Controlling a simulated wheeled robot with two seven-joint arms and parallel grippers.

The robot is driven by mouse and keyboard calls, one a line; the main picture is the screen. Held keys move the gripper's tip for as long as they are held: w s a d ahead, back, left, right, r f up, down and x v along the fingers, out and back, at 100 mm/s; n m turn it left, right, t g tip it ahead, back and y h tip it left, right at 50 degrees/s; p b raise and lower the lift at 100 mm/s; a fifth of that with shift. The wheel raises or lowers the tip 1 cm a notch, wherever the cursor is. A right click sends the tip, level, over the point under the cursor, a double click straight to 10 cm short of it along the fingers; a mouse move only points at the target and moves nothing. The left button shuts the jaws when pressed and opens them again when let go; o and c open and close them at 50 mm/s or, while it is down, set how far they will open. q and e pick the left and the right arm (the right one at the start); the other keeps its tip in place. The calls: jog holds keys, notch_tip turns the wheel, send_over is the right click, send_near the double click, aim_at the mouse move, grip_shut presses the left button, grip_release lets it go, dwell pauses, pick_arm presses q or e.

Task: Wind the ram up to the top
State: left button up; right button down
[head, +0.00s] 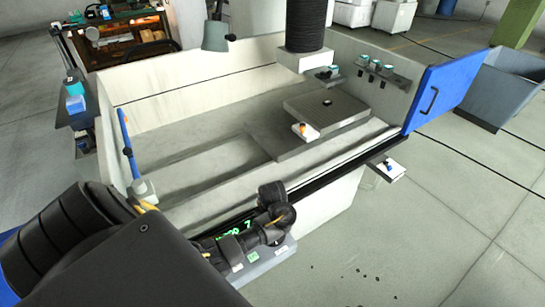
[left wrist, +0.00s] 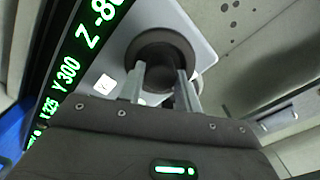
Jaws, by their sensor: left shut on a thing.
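The ram (head: 305,58) is a pale block under black ribbed bellows (head: 305,25), above the machine tank at top centre of the head view. A control box (head: 272,262) with a green-digit display (head: 238,229) stands at the tank's front. In the left wrist view the display (left wrist: 75,62) shows a Z line starting "-8", a Y line with 300 and an X line. A dark round knob (left wrist: 158,50) sits on the grey panel beside it. My left gripper (left wrist: 162,80) is shut on this knob, one finger on each side. In the head view my arm hides much of the box.
A dark grey plate (head: 345,105) lies in the tank below the ram. A blue door (head: 447,90) stands open at the tank's right, near a grey bin (head: 510,90). A blue upright rod (head: 127,145) stands at the left. The floor in front is clear.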

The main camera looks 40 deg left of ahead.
pick_arm(q)
jog(key=shift+n, duration=1.2)
jog(key=o, duration=1)
jog(key=shift+c, duration=0.2)
